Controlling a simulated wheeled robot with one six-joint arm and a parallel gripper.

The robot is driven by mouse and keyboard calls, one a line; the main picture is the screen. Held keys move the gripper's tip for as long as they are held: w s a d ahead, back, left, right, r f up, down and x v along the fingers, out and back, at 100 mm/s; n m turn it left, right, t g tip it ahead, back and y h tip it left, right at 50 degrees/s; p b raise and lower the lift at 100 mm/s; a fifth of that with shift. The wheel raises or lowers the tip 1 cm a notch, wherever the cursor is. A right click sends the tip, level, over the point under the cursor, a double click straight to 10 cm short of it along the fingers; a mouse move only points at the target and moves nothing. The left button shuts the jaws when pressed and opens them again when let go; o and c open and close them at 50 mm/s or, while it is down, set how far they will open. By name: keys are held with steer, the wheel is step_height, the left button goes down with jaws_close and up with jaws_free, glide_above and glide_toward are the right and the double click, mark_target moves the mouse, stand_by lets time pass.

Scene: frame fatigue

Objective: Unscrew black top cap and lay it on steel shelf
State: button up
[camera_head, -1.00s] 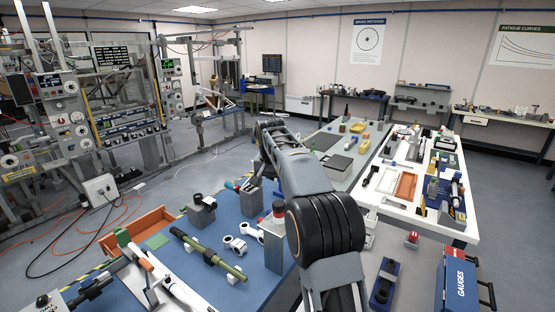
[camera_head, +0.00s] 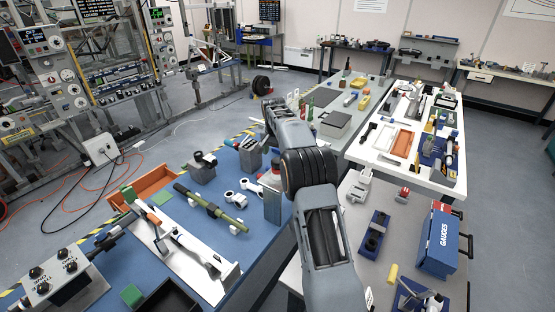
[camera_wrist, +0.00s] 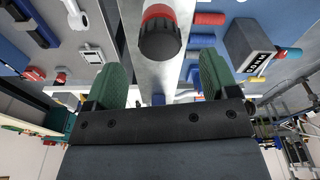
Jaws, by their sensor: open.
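My gripper (camera_wrist: 162,66) is open, with one green finger on each side below the cap in the picture. Nothing shows between the fingers, and the cap lies just beyond their tips. My gripper cannot be made out there. I cannot tell which surface is the steel shelf.
The blue table (camera_head: 258,240) also holds an olive rod (camera_head: 212,208), white clamps, grey blocks (camera_head: 203,172) and an orange tray (camera_head: 150,188).

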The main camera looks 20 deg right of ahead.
mark_target(277, 160)
steer(key=shift+w+d+f+p, duration=0.1)
steer(key=shift+f+p, duration=0.1)
steer(key=shift+f, duration=0.9)
steer(key=shift+w+d+f+p, duration=0.1)
steer(key=shift+f+p, duration=0.05)
steer(key=shift+f, duration=0.95)
steer(key=shift+c, duration=0.4)
